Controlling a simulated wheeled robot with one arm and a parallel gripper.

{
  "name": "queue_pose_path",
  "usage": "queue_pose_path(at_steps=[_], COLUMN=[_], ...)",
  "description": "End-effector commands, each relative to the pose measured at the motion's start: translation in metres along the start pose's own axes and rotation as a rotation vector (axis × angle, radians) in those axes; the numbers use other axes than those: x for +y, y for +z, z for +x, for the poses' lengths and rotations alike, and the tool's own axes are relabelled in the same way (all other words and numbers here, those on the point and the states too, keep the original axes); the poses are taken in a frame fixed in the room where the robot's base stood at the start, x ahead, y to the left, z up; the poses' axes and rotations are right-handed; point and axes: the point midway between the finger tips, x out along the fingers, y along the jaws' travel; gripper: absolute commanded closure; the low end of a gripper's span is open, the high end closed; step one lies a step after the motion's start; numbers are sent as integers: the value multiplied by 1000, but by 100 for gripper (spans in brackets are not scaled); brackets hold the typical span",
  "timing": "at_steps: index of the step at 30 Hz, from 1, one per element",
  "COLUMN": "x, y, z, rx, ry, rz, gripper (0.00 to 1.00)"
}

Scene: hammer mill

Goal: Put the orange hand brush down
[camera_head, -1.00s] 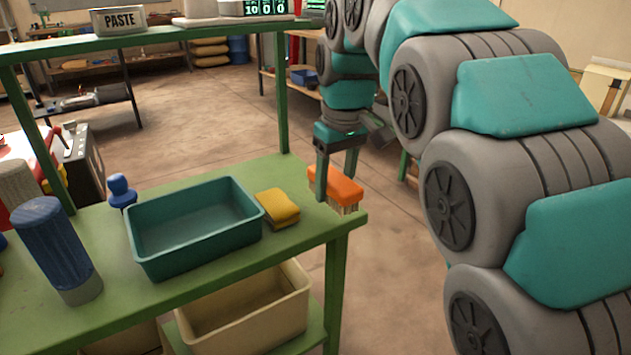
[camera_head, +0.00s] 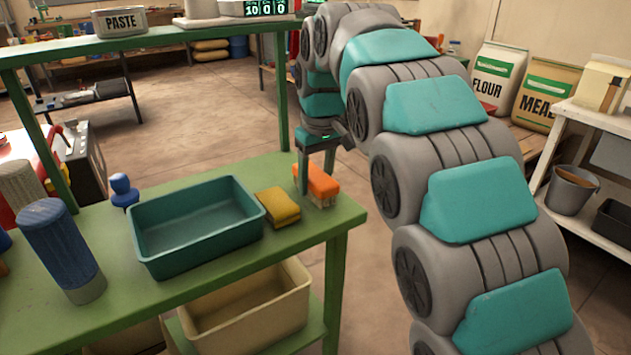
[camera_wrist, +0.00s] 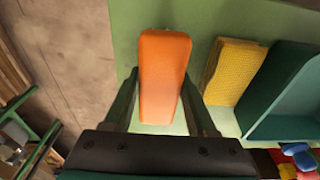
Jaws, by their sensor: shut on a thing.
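The orange hand brush (camera_head: 322,184) is at the right end of the green table (camera_head: 340,215), bristles down. It stands over the tabletop, close to the right edge. I cannot tell whether the bristles touch the table. My gripper (camera_head: 318,172) reaches down around it and is shut on it. In the wrist view the orange back of the brush (camera_wrist: 164,75) lies between the two fingers of my gripper (camera_wrist: 162,100), with green tabletop beneath and beside it.
A yellow sponge (camera_head: 278,207) lies just left of the brush, and a teal tray (camera_head: 195,228) stands left of that. A blue-handled cylinder (camera_head: 60,250) and a blue knob-shaped thing (camera_head: 123,190) stand farther left. A green shelf post (camera_head: 282,92) rises behind the brush.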

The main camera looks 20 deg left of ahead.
Motion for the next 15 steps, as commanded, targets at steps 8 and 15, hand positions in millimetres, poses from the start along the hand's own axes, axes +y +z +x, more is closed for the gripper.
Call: queue_pose_path(at_steps=[8,15], x=[0,0], y=[1,2], z=[8,12], rx=[0,0], ry=[0,0], rz=[0,0], gripper=[100,42])
